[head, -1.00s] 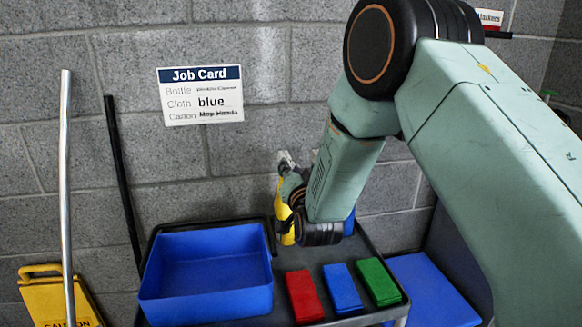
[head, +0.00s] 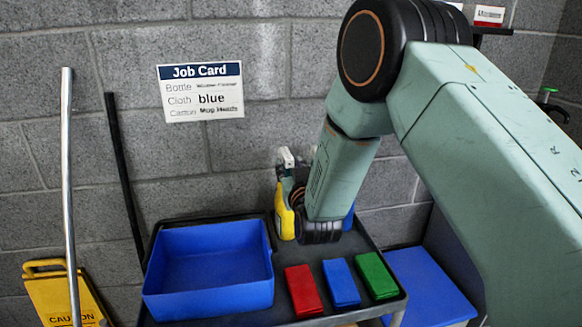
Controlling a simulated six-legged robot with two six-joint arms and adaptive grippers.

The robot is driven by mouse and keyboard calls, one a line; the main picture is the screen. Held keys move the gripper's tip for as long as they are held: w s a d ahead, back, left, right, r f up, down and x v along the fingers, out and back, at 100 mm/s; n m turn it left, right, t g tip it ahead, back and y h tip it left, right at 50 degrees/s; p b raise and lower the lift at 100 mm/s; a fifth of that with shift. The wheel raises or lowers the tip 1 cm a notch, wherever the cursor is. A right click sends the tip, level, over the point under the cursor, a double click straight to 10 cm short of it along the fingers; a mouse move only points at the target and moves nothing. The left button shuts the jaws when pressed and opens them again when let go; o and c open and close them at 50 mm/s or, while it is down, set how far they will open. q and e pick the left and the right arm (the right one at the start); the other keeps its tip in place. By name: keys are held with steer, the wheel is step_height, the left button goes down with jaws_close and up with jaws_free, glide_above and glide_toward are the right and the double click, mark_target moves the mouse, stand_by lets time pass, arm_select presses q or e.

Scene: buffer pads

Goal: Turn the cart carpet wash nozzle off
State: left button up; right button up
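A yellow spray bottle (head: 285,220) stands at the back of the dark cart (head: 385,262), with a white nozzle (head: 285,158) on top. A blue bottle (head: 349,218) is mostly hidden behind my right arm, and a bit of another pale nozzle shows beside the arm. The bottle labels cannot be read, so I cannot tell which one is carpet wash. My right gripper (head: 299,196) is just right of the yellow bottle, below its nozzle. Its fingers are largely hidden by the arm, and I cannot tell whether they touch anything. My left gripper is out of view.
A blue bin (head: 208,295) fills the cart's left side. Red (head: 303,291), blue (head: 341,284) and green (head: 376,276) cloths lie at the front right. A job card (head: 201,92) reading "blue" for cloth hangs on the wall. A yellow caution sign (head: 62,298) and poles stand left.

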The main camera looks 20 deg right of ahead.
steer(key=shift+s, duration=0.1)
steer(key=shift+p+v, duration=0.3)
steer(key=shift+v, duration=3.1)
